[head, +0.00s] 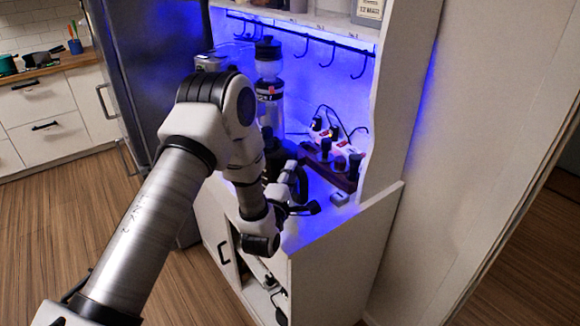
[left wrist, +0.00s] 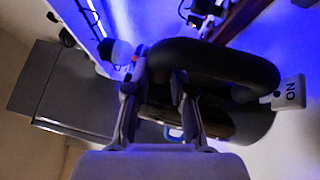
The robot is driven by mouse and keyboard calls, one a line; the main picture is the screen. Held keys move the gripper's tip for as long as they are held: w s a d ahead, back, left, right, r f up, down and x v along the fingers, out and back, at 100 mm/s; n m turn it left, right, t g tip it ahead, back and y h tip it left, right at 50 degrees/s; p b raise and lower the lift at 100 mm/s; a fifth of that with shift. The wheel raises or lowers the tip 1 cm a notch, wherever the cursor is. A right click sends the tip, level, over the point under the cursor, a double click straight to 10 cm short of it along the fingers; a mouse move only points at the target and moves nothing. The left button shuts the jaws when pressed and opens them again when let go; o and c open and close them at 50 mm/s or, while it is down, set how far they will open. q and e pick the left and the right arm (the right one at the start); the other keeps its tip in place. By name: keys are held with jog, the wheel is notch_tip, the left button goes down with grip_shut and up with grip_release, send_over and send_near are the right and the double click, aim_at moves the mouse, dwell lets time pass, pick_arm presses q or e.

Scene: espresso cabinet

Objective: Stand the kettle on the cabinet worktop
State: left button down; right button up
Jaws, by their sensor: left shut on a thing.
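The kettle (head: 281,150) is black and mostly hidden behind my left arm in the head view, above or on the cabinet worktop (head: 322,222). My left gripper (head: 296,188) is at the kettle. In the left wrist view, the fingers of my left gripper (left wrist: 160,88) are shut on the kettle's thick black looped handle (left wrist: 222,62), with the dark body below. A light tab marked "ON" (left wrist: 290,94) sticks out at the kettle's right. I cannot tell whether the kettle's base touches the worktop. My right gripper is not in view.
A coffee grinder (head: 268,72) stands at the back left. A dark wooden rack (head: 335,172) with handled tools and a power strip (head: 325,135) lie toward the back right. Hooks hang above. The worktop's front right is mostly clear, beside the side panel (head: 345,255).

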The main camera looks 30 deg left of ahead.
pick_arm(q)
jog(key=c, duration=1)
grip_release()
jog(key=shift+s+r, duration=0.1)
jog(key=shift+s, duration=0.05)
jog(key=b+v, duration=0.7)
jog(key=v, duration=0.5)
